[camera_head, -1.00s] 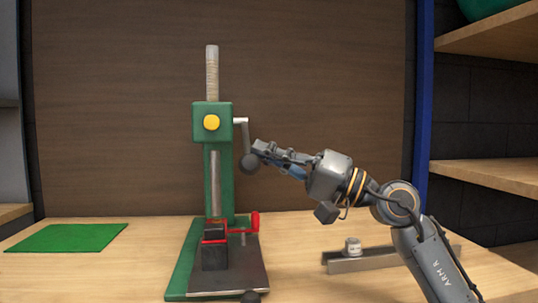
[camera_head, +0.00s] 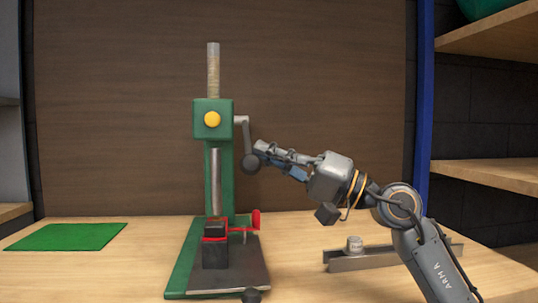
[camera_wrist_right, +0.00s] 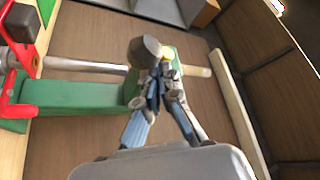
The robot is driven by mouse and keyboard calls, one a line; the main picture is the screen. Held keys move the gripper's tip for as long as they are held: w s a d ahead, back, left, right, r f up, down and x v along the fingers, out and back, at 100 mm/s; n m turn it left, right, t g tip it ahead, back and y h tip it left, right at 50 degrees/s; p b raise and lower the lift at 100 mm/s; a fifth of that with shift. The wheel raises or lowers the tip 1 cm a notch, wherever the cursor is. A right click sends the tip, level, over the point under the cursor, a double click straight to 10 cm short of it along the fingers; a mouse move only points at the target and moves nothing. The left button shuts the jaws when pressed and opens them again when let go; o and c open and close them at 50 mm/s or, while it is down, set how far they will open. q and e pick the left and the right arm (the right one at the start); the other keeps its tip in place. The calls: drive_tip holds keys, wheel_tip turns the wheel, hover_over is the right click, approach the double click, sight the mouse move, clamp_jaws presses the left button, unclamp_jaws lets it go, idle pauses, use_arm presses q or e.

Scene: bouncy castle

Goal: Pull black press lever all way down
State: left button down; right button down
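The green press (camera_head: 213,120) stands upright on the table. Its lever (camera_head: 246,137) hangs from a short shaft at the head's right side and ends in a round black knob (camera_head: 250,164). My right gripper (camera_head: 259,151) is at the lever's lower end, beside and just above the knob. In the right wrist view its two fingers (camera_wrist_right: 160,82) converge to near-touching tips, with the knob (camera_wrist_right: 145,51) just past them. I cannot tell whether the tips pinch the lever or only touch it. My left gripper does not show.
A black block (camera_head: 215,253) with a red clamp (camera_head: 240,230) stands on the press base. A grey channel (camera_head: 375,262) carrying a small pale cylinder (camera_head: 354,244) lies at right. A green mat (camera_head: 68,237) lies at left. Shelves (camera_head: 490,175) stand at the right edge.

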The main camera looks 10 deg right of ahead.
drive_tip(key=shift+s+a+f, duration=0.1)
drive_tip(key=shift+a+f, duration=0.2)
drive_tip(key=shift+f, duration=0.35)
drive_tip(key=r+v, duration=0.1)
drive_tip(key=v, duration=1.1)
drive_tip(key=shift+d, duration=0.3)
